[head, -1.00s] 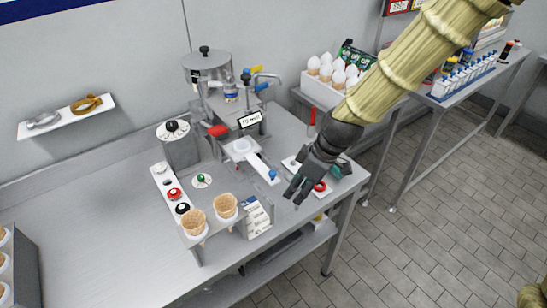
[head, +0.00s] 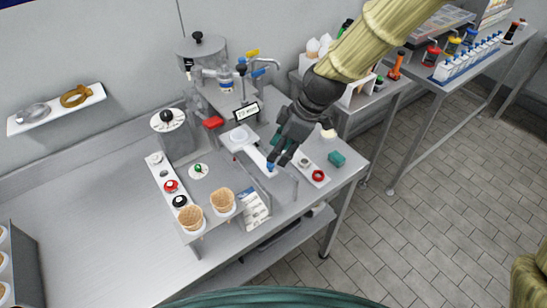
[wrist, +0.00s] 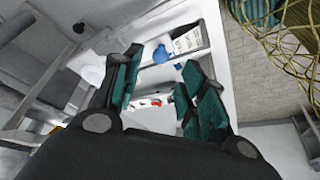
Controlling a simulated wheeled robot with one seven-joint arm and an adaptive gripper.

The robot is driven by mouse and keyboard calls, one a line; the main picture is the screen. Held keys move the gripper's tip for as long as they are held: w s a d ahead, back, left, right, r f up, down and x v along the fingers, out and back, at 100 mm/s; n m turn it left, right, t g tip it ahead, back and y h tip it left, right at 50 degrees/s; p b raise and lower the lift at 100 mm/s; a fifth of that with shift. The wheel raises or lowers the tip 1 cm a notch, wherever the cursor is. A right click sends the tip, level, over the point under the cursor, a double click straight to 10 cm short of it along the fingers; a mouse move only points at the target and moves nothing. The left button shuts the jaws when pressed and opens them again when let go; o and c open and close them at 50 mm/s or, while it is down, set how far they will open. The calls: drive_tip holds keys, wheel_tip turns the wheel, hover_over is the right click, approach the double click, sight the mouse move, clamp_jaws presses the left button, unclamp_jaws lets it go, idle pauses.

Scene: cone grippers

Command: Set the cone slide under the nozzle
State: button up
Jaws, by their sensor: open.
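The cone slide (head: 255,157) is a white bar with a round holder (head: 239,135) at its far end and a blue knob (head: 270,168) at its near end. It sits on the machine's metal stand on the table. My gripper (head: 276,160) is open, with its dark fingers close above and beside the blue knob. In the wrist view the blue knob (wrist: 161,54) shows beyond my open fingers (wrist: 155,75); I cannot tell whether they touch it. The nozzle is not clearly visible; the machine head with a small sign (head: 245,113) stands above the round holder.
Two waffle cones (head: 222,200) stand in a holder at the front. A strip with red and black knobs (head: 171,187) lies to the left. A red ring (head: 318,176) and a teal block (head: 337,159) lie right of my gripper.

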sight(271, 164)
drive_tip(key=shift+p+x, duration=0.65)
drive_tip(key=shift+x, duration=2.05)
clamp_jaws()
